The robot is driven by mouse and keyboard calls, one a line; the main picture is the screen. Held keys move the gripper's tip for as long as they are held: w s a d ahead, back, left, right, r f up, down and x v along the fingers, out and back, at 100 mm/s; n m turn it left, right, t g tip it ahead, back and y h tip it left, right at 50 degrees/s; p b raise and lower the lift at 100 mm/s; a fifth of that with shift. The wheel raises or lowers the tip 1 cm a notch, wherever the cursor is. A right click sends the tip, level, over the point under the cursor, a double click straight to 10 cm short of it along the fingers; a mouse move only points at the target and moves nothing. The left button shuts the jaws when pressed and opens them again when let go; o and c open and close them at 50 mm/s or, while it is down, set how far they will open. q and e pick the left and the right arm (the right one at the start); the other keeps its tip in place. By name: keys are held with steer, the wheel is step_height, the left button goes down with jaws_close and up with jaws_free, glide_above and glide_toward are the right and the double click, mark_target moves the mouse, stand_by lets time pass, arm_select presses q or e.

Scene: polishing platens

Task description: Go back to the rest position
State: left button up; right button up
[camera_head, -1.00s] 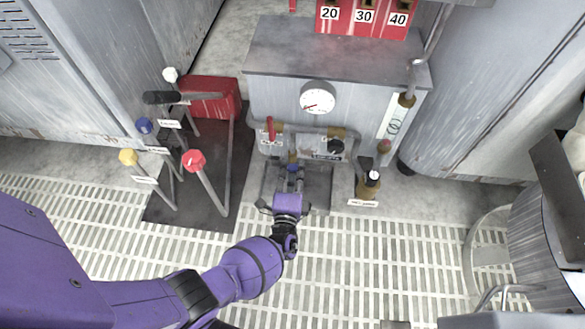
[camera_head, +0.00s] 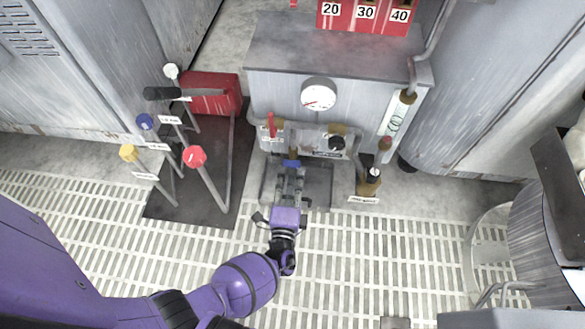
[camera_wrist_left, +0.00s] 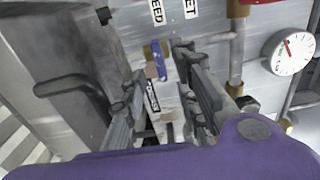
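My left gripper (camera_head: 291,178) is in front of the grey cabinet (camera_head: 285,92), below its pipes and valves. In the left wrist view its two fingers (camera_wrist_left: 160,95) stand apart with a gap between them, and nothing is held. A small blue-handled brass valve (camera_head: 291,162) lies just beyond the fingertips; it also shows in the left wrist view (camera_wrist_left: 158,60), apart from the fingers. My right gripper is not in view.
Levers with red (camera_head: 194,157), yellow and blue knobs stand at the left on a dark plate. A red-handled valve (camera_head: 271,125), a gauge (camera_head: 318,94) and a brass fitting (camera_head: 369,183) are close to the gripper. Open grated floor (camera_head: 350,260) lies in front.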

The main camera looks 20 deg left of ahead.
arm_select(q)
steer(key=shift+v, duration=1.25)
